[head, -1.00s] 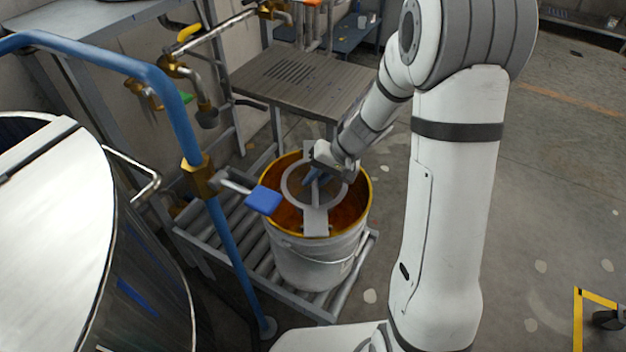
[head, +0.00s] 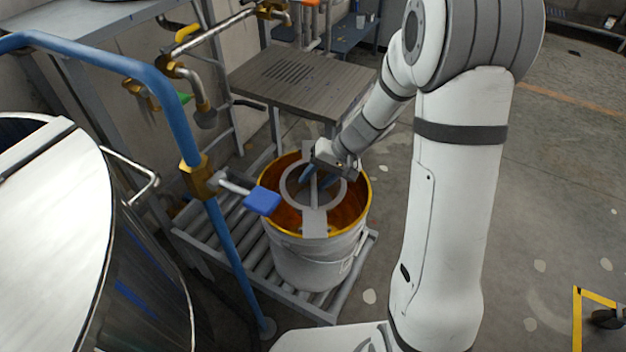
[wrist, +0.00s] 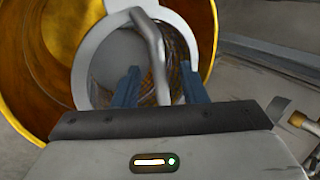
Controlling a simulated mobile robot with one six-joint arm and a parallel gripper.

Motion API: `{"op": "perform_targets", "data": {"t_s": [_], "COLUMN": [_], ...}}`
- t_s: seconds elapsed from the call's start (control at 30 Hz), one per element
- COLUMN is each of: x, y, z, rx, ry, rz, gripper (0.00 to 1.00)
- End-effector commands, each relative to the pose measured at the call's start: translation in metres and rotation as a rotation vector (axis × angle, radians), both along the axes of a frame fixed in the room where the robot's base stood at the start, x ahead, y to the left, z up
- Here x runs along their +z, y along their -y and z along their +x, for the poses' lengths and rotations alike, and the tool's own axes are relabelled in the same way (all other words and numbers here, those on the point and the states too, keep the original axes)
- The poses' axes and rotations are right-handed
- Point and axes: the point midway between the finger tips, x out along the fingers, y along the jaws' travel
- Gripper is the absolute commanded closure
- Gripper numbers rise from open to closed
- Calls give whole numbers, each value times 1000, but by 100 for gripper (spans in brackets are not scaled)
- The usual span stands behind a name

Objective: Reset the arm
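My gripper (head: 318,176) is over the bucket in the head view, at the end of my white arm. In the wrist view its two blue fingers (wrist: 160,88) stand apart, with a grey bar handle (wrist: 155,55) between them. Gaps show on both sides of the bar, so the gripper is open and holds nothing. The bar crosses a flat grey ring (head: 315,222) that lies across the bucket's mouth and also shows in the wrist view (wrist: 92,50). The bucket (head: 310,262) is white outside and orange-yellow inside, upright on a roller conveyor.
The roller conveyor (head: 222,250) carries the bucket. A blue pipe (head: 186,128) and a valve with a blue handle (head: 262,201) stand close to its left. A large steel vessel (head: 50,220) fills the left. A slatted metal table (head: 300,82) stands behind.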

Motion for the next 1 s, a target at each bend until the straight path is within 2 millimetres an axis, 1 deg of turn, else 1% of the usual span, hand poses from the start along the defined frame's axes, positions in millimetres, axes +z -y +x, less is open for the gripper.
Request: {"op": "perform_targets", "data": {"t_s": [0.03,0.1,0.3,0.43,0.67,0.77,0.83,1.0], "x": [9,19,45,53,59,73,88,128], "y": [5,13,30,36,38,38,38,45], "z": [1,1,0,0,-3,-14,-27,-70], "rx": [-3,-3,-2,-1,2,12,23,46], "ry": [5,5,3,2,2,6,11,32], "rz": [-1,-1,-1,-1,-8,-36,-72,-195], "gripper": [62,62,62,62,62,62,62,62]}}
